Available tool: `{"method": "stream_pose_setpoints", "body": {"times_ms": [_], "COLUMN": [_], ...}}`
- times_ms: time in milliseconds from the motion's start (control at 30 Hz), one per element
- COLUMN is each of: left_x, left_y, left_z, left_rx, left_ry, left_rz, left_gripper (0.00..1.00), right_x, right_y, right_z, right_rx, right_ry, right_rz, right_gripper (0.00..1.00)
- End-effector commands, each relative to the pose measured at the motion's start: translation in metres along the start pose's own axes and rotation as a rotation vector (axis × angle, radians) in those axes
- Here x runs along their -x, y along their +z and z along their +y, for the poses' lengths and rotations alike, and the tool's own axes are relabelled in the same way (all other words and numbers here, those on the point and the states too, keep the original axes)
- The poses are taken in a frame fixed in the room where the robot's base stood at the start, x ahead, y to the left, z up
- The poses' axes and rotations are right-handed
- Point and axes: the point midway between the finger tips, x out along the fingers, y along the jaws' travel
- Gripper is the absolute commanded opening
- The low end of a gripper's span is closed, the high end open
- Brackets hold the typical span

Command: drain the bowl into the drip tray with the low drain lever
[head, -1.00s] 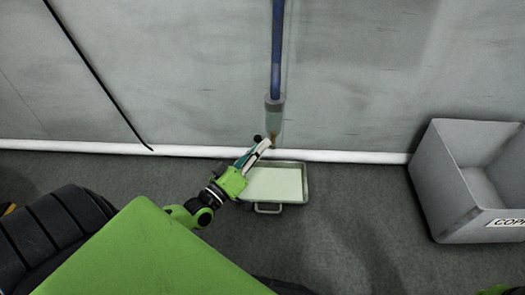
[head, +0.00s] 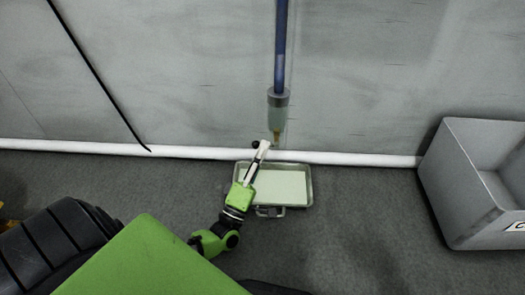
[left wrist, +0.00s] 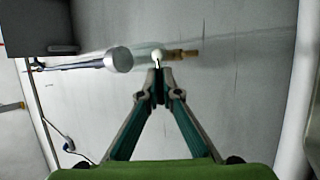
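The clear bowl (head: 278,117) hangs upright at the wall under a blue pipe, with a brass drain (head: 277,136) at its lower end. In the left wrist view the bowl (left wrist: 147,53) and brass drain (left wrist: 183,54) lie sideways beyond my fingertips. The drip tray (head: 307,183) lies on the floor below. My left gripper (head: 264,145) is just left of the drain; in its wrist view the fingertips (left wrist: 158,74) meet, with a small white rounded piece (left wrist: 157,58) ahead. A black knob (head: 256,144) shows beside them; the lever is not clearly distinguishable. My right gripper is out of view.
A grey bin (head: 455,190) stands on the floor at the right. A white skirting pipe (head: 360,159) runs along the wall base. A black cable (head: 100,84) slants down the wall at the left. Floor between tray and bin is free.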

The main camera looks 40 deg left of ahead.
Motion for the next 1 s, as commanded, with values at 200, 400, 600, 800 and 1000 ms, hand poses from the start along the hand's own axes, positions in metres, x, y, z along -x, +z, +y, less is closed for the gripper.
{"method": "stream_pose_setpoints", "body": {"times_ms": [200,400,600,800,1000], "left_x": [-0.0012,-0.0011,-0.001,-0.0004,0.0076], "left_y": [-0.0061,-0.0062,-0.0059,-0.0034,-0.0024], "left_z": [-0.0009,-0.001,-0.0011,-0.0009,-0.0017], "left_rx": [0.008,0.009,0.008,0.009,0.009], "left_ry": [0.006,0.006,0.005,0.004,0.002], "left_rz": [0.021,0.022,0.02,0.015,0.013], "left_gripper": [0.0,0.0,0.22,0.22,0.22], "right_x": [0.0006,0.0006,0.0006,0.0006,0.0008], "right_y": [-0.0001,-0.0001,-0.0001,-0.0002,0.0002], "right_z": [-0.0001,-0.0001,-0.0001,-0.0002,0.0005], "right_rx": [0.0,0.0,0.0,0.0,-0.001], "right_ry": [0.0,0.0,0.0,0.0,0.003], "right_rz": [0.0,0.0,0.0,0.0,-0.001], "right_gripper": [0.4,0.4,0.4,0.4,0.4]}}
